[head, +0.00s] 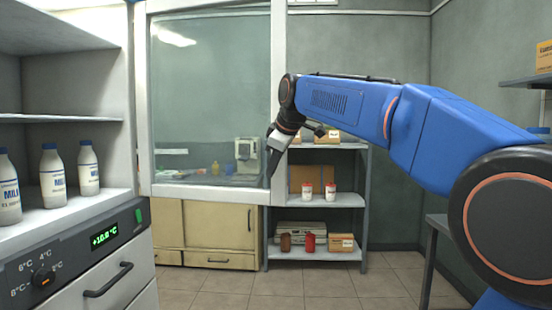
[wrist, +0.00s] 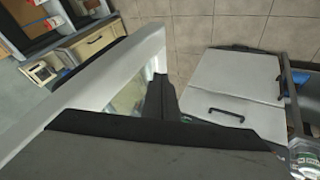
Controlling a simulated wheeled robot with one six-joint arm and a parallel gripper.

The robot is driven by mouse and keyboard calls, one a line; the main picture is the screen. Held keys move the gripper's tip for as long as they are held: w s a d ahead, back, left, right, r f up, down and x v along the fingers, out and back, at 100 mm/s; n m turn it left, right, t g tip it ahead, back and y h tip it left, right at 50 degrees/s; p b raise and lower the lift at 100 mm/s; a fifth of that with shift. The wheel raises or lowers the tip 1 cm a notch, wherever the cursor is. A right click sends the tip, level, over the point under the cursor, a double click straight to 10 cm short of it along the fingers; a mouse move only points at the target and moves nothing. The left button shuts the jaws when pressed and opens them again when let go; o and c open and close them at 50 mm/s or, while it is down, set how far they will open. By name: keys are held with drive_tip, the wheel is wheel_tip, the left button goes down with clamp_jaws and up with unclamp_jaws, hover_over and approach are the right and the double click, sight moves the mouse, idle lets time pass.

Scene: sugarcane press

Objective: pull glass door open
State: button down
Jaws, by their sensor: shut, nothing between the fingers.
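The glass door (head: 210,95) has a white frame and a large clear pane. It stands swung out at the right side of the white cabinet (head: 75,160), whose shelves are uncovered. Its white frame crosses the wrist view diagonally (wrist: 110,85). My gripper (head: 272,168) is at the door's free right edge in the head view, pointing down. In the wrist view my dark fingers (wrist: 158,95) are shut and empty beside the frame. I cannot tell whether they touch it.
Several milk bottles (head: 53,175) stand on the cabinet shelf. Below are a temperature panel (head: 103,238) and a drawer with a black handle (head: 108,280). A grey shelf unit (head: 318,200) stands behind my arm. A table (head: 437,222) is at right. The tiled floor (head: 330,285) ahead is clear.

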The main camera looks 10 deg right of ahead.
drive_tip(key=shift+w+d, duration=0.4)
drive_tip(key=shift+w, duration=0.35)
drive_tip(key=shift+w+d, duration=0.4)
drive_tip(key=shift+w, duration=0.35)
drive_tip(key=shift+w+d+r, duration=0.1)
drive_tip(key=shift+w, duration=0.05)
